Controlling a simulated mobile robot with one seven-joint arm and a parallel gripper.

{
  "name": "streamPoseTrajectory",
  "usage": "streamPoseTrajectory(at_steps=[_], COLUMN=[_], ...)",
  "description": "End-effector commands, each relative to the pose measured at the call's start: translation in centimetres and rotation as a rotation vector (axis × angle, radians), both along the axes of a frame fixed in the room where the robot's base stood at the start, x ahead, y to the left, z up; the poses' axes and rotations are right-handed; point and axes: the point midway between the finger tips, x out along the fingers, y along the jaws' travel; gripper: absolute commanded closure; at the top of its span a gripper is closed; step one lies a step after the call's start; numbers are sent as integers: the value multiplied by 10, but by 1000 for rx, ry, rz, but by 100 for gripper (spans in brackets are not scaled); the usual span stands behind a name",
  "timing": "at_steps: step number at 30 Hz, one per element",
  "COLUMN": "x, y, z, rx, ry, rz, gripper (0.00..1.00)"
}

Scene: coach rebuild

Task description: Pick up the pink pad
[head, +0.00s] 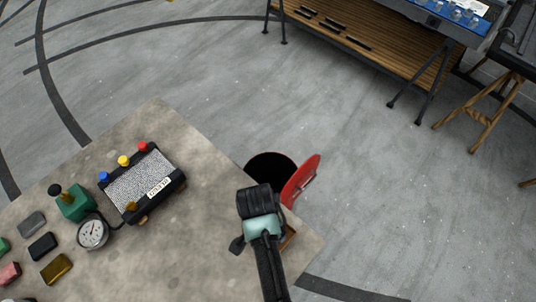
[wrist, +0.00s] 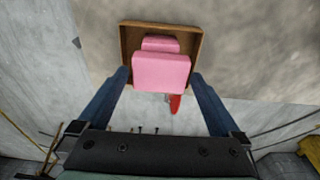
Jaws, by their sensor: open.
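In the wrist view, two pink pad shapes show at a shallow wooden tray: a larger near one (wrist: 161,72) and a smaller one (wrist: 160,43) behind it, partly covered. I cannot tell whether they are separate pads. The tray (wrist: 197,45) has a brown rim. My gripper (wrist: 159,75) is open, with one finger on each side of the near pink shape and visible gaps. In the head view, my gripper (head: 240,245) is over the table's right corner, mostly hidden by my wrist. Only a sliver of the tray (head: 290,238) shows there. Another pinkish block (head: 9,273) lies at the far left.
On the table (head: 190,240) stand a speckled box with coloured knobs (head: 140,180), a green block (head: 75,203), a round gauge (head: 92,232) and several small coloured blocks. A dark round opening (head: 268,165) with a red disc (head: 302,180) is beyond the table edge.

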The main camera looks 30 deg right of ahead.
Motion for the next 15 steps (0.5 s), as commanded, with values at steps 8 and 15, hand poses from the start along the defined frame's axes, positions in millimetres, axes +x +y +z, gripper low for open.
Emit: streamPoseTrajectory(at_steps=[8,15], x=[0,0], y=[0,0], z=[-3,-3], rx=[0,0], ry=[-1,-1], rz=[-1,0], gripper=[0,41])
